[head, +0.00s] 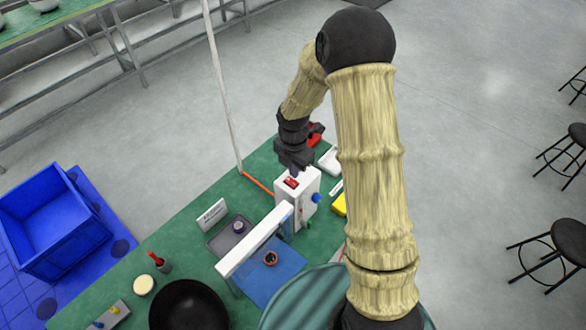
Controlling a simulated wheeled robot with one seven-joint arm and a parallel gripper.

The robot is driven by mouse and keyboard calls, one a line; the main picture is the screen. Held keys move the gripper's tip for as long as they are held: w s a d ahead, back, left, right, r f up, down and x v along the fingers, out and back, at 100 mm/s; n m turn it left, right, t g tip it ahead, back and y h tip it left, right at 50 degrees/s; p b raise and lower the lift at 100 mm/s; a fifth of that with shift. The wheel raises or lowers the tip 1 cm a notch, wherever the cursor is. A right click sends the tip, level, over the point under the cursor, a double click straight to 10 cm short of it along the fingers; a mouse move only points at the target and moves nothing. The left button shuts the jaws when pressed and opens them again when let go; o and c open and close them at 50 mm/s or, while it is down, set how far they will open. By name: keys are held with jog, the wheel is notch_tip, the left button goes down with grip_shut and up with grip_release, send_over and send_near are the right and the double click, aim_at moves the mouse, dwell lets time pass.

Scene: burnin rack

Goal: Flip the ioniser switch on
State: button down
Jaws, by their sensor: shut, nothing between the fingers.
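A white box (301,205) stands upright on the green bench and appears to be the ioniser. A red switch (291,182) sits on its top face, and a blue knob (316,198) is on its right side. The view is too small to tell which way the switch is set. My gripper (295,173) is dark, points down and is shut and empty. Its tips are just above or beside the red switch; I cannot tell whether they touch it. My arm crosses the right of the bench and hides part of it.
A white bar frame (255,240) stands over a blue mat (272,278) close to the box. A grey tray (219,243), a small sign (211,214) and a black bowl (188,306) are on the bench. A thin pole (222,90) rises behind. A yellow item (339,204) lies right of the box.

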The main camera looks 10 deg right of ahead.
aim_at(294, 185)
notch_tip(294, 185, up, 11)
jog(key=b, duration=0.3)
jog(key=shift+s, duration=0.3)
jog(key=shift+a+f, duration=0.1)
jog(key=shift+f, duration=0.05)
jog(key=s+d+f+m+t+b, duration=0.1)
jog(key=s+d+f+m+b, duration=0.1)
jog(key=s+m, duration=0.6)
jog(key=s+d+f+m+t+b, duration=0.1)
jog(key=s+m, duration=0.6)
jog(key=m, duration=1)
jog(key=d+f+b, duration=0.1)
jog(key=d+b, duration=0.1)
jog(key=shift+s+d+f+m+t+b, duration=0.3)
jog(key=shift+s+f+m, duration=0.05)
jog(key=shift+m, duration=0.05)
